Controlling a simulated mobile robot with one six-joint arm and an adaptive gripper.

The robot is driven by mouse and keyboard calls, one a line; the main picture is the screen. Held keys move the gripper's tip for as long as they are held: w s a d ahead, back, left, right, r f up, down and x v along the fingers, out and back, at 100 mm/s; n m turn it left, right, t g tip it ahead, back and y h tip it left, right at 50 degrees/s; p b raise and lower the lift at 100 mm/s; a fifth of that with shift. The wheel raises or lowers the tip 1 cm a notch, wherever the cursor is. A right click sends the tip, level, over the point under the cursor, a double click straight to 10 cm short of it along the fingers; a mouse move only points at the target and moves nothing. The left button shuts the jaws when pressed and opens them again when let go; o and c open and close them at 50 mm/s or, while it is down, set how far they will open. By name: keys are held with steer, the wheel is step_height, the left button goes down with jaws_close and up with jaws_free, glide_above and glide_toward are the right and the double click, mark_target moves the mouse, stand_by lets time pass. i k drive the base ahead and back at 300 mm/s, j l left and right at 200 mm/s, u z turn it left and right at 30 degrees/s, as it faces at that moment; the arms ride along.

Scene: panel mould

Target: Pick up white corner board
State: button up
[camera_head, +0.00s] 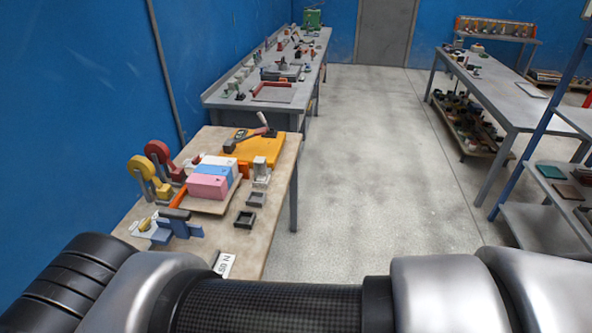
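On the near table (273,190) a white block or board (217,161) shows at the back of a row, behind a blue block (213,171) and a pink block (207,187). It is mostly hidden by them, so I cannot tell whether it is a corner board. The row sits on a tan board (217,208) with an orange edge at its left. My arm crosses the bottom of the view, and my gripper is out of view.
An orange plate (262,151) with a dark-headed tool lies behind the row. Red (158,152) and yellow (142,168) clamps stand left; small dark trays (245,219) lie right. A white label (224,264) is at the front edge. The central floor (365,170) is clear.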

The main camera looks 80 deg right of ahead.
mark_target(261, 171)
steer(key=z, duration=2.2)
steer(key=i+l+u, duration=1)
steer(key=l, duration=0.35)
steer(key=i+l, duration=0.2)
steer(key=l, duration=0.15)
steer(key=i+l, duration=0.15)
steer(key=l, duration=0.15)
steer(key=i+l, duration=0.2)
steer(key=l, duration=0.15)
